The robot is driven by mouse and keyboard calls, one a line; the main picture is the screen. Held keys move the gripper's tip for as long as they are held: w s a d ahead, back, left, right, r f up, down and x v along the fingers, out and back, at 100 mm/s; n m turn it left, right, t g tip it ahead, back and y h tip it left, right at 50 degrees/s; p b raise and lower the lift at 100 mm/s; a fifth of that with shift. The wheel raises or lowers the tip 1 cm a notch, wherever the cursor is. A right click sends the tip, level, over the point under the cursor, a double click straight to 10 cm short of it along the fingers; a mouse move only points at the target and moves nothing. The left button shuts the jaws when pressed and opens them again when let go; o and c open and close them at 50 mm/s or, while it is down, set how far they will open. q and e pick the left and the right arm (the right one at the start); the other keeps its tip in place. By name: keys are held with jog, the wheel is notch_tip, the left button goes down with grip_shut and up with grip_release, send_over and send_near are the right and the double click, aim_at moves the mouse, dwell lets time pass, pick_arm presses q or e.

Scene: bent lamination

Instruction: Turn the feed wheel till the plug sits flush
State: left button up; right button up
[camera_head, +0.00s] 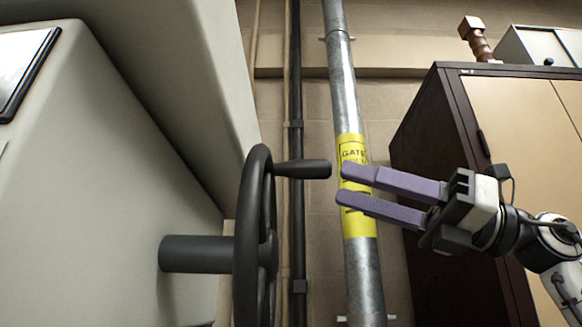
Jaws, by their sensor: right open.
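The feed wheel (245,240) is a black handwheel seen nearly edge-on, left of centre. Its shaft (197,254) runs left into a pale machine housing (95,190). A black crank handle (303,169) sticks out to the right from the wheel's upper part. My right gripper (341,183) has two purple fingers pointing left. It is open, with nothing between the fingers, and its tips lie just right of and slightly below the handle's end, apart from it in the picture. I cannot make out the plug. My left gripper is not in view.
A grey metal pipe (345,90) with a yellow label (355,218) stands upright behind my right gripper. A thin dark pipe (296,80) runs beside it. A dark-framed cabinet (445,120) stands at right, with a brown ornament (476,38) and a grey box (530,46) on top.

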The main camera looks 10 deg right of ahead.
aim_at(287, 161)
jog(key=x, duration=0.3)
jog(key=p+x, duration=0.1)
jog(key=x, duration=0.2)
jog(key=p+x, duration=0.1)
jog(key=x, duration=0.3)
jog(key=shift+s+a+r, duration=0.1)
jog(key=shift+s+r, duration=0.25)
jog(key=shift+r, duration=0.05)
jog(key=shift+w+a+r, duration=0.1)
jog(key=shift+w+a, duration=0.05)
jog(key=shift+a, duration=0.25)
jog(key=shift+c, duration=0.2)
grip_shut()
